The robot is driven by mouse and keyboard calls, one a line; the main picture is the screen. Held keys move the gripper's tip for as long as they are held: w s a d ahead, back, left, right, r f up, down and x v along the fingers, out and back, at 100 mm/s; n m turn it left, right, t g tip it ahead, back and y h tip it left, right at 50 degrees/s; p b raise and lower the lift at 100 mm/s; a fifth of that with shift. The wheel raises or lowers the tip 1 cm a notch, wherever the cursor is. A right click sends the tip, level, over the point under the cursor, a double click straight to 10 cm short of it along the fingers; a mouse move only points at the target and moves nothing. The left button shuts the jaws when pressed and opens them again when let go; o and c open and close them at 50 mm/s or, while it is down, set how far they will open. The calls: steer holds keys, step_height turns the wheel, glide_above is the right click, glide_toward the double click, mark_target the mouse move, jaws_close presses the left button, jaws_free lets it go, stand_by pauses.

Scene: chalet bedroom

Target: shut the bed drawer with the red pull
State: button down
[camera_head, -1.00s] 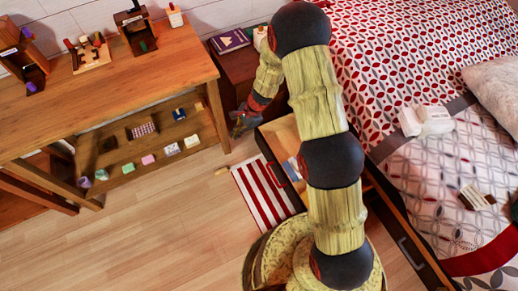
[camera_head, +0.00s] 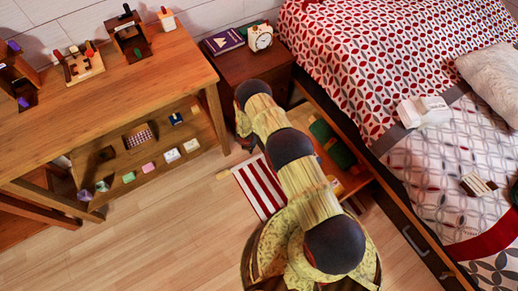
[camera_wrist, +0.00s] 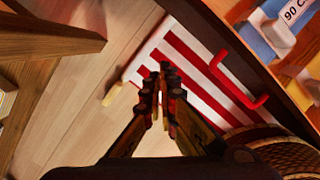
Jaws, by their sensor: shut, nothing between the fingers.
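The bed drawer (camera_head: 352,184) stands open beside the bed in the head view, partly hidden by my arm. In the wrist view its dark front (camera_wrist: 208,38) runs diagonally, with the red pull (camera_wrist: 236,88) on its outer face. My gripper (camera_wrist: 163,72) is shut and empty, its fingertips over the striped mat, left of the red pull and apart from it in the picture. In the head view my arm hides the pull and most of the gripper.
A red and white striped mat (camera_head: 259,187) lies on the floor by the drawer. A green item (camera_head: 331,145) is inside the drawer. Another bed drawer with a grey pull (camera_head: 415,241) is at the right. A nightstand (camera_head: 247,66) and wooden table (camera_head: 150,75) stand behind. The left floor is clear.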

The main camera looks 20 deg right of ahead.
steer(key=d+f+m+g+h+b, duration=0.1)
steer(key=d+f+m+b, duration=0.4)
steer(key=d+f+m, duration=0.3)
steer(key=shift+w+d+f+m+b, duration=0.15)
steer(key=shift+w+d+m+b, duration=0.2)
steer(key=shift+w+d, duration=0.1)
stand_by(0.3)
steer(key=shift+s+d, duration=0.1)
